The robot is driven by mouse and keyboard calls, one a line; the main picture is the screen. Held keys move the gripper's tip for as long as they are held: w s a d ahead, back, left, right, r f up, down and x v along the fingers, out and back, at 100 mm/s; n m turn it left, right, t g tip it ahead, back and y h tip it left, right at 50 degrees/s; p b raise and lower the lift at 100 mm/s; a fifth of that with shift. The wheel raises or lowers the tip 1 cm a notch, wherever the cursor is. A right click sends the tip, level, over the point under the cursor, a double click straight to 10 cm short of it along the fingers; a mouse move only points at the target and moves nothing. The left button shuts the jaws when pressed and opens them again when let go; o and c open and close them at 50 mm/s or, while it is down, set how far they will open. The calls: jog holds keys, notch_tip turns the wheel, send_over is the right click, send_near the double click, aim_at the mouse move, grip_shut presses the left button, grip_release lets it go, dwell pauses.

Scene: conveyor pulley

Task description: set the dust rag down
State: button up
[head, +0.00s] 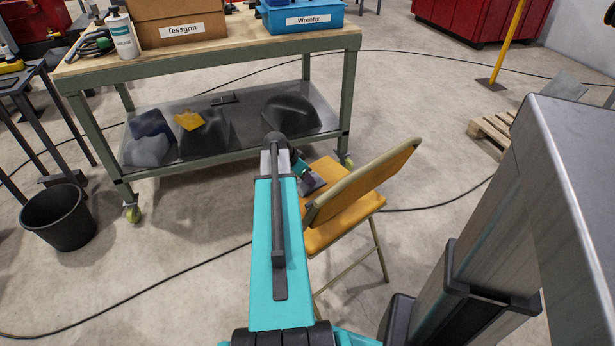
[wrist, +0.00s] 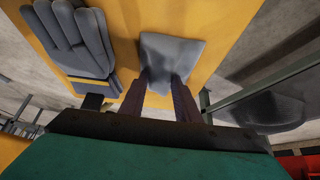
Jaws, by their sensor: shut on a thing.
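The dust rag is a grey cloth (wrist: 172,52) at the fingertips of my gripper (wrist: 160,84) in the wrist view. The two dark fingers are shut on its near edge, and the rest spreads out ahead of them. It is over the yellow chair seat (wrist: 205,20); I cannot tell whether it touches it. In the head view the seat of the folding chair (head: 340,232) is partly hidden by my arm. My gripper (head: 304,172) is over the chair there, small and partly hidden.
A grey work glove (wrist: 75,42) lies on the seat, left of the rag. The chair's backrest (head: 365,180) rises on the right. A wheeled workbench (head: 210,58) stands behind, with dark heaps on its lower shelf. A black bin (head: 60,222) stands at the left.

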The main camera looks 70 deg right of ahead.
jog(key=shift+f, duration=0.15)
jog(key=o, duration=1)
jog(key=shift+r, duration=0.25)
jog(key=p+v, duration=0.1)
jog(key=v, duration=1)
jog(key=shift+w+a+r, duration=0.15)
jog(key=shift+a+r, duration=0.05)
jog(key=shift+r, duration=0.15)
